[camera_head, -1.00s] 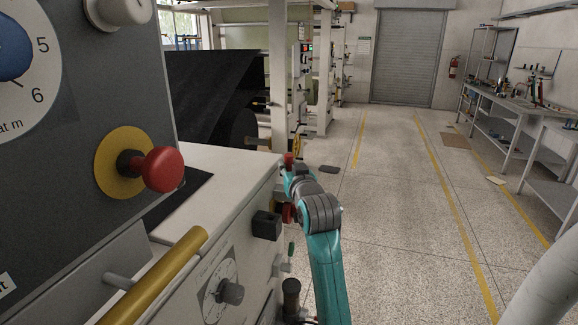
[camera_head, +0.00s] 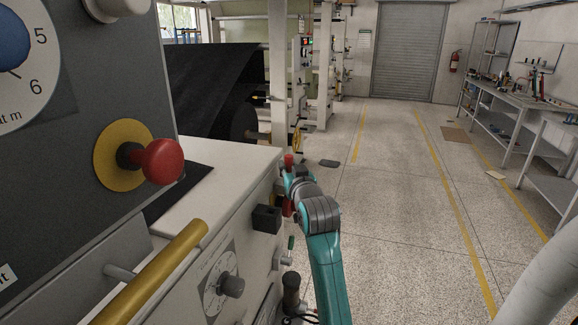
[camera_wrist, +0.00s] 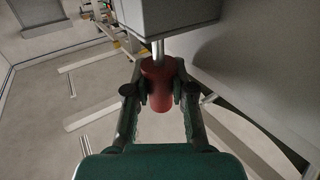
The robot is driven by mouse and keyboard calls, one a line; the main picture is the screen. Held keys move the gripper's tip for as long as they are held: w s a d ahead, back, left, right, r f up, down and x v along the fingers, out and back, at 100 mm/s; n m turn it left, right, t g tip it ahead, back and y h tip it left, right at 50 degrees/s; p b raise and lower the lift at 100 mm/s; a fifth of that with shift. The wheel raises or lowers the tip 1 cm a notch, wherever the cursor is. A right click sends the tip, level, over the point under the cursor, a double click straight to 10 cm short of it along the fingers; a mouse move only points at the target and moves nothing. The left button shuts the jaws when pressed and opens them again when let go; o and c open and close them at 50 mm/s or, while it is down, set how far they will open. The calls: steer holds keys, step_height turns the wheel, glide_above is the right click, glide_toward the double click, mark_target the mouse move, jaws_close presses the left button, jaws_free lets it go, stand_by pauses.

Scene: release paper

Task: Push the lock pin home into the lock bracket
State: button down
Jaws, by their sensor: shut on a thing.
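The lock pin shows in the wrist view as a red cylindrical knob (camera_wrist: 158,92) on a bright metal shank. My gripper (camera_wrist: 159,75) is shut on the knob, with one green finger on each side. The shank runs up to the face of a grey block, which looks like the lock bracket (camera_wrist: 168,17). A short length of bare metal shows between knob and block. How deep the shank sits is hidden. In the head view a bit of red knob (camera_head: 287,208) shows beside my wrist at the machine's side. My fingers are hard to make out there.
A black block (camera_head: 266,219), a dial (camera_head: 222,288) and a yellow rail (camera_head: 160,272) stick out from the machine's side nearby. A red mushroom button (camera_head: 162,161) is on the panel at left. The floor (camera_head: 385,200) to the right is clear.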

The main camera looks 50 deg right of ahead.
steer(key=shift+f, duration=1.45)
steer(key=c, duration=0.9)
jaws_free()
steer(key=v, duration=1.2)
